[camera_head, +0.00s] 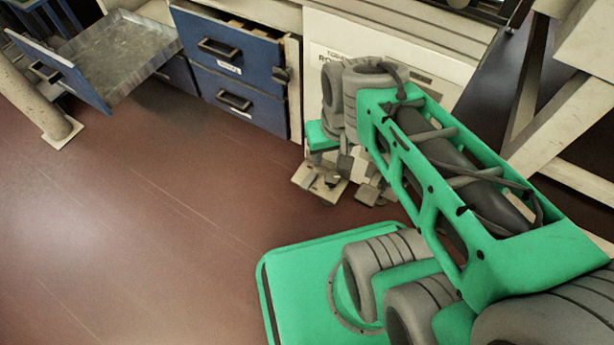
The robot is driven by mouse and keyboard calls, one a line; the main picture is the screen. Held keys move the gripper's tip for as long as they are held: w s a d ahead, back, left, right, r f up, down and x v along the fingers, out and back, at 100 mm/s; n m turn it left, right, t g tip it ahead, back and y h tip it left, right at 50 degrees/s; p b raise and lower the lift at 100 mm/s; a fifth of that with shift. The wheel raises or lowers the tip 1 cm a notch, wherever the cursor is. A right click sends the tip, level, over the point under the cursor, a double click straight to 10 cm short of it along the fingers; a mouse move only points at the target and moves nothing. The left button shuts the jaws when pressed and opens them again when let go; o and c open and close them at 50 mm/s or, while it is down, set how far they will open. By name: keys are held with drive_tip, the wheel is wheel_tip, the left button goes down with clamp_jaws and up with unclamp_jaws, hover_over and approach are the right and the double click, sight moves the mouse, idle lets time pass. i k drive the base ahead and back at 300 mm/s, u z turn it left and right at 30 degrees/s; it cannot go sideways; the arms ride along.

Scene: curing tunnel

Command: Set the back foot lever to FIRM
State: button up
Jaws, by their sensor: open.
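Small beige and grey pieces (318,183) stand low on the floor at the foot of the white panel; they may be the foot lever parts. A second similar piece (372,191) shows just to the right. I cannot tell which is the back lever, or read its setting. My gripper (345,165) hangs down over this spot, below the green wrist, and is open. Its fingers are small and partly merge with the pieces behind, so I cannot tell whether they touch. My green forearm hides the area to the right.
A white panel (440,50) with printed lettering stands behind my arm. Blue drawers (234,83) are left of it, the upper one slightly open. A metal-bottomed drawer (125,50) is pulled far out at the left. A beige slanted frame (560,105) stands right. The red-brown floor (130,210) is clear.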

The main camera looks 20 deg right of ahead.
sight(312, 177)
drive_tip(key=z, duration=0.15)
drive_tip(key=k, duration=0.35)
drive_tip(key=u, duration=1.35)
drive_tip(key=i, duration=1.45)
drive_tip(key=z, duration=0.15)
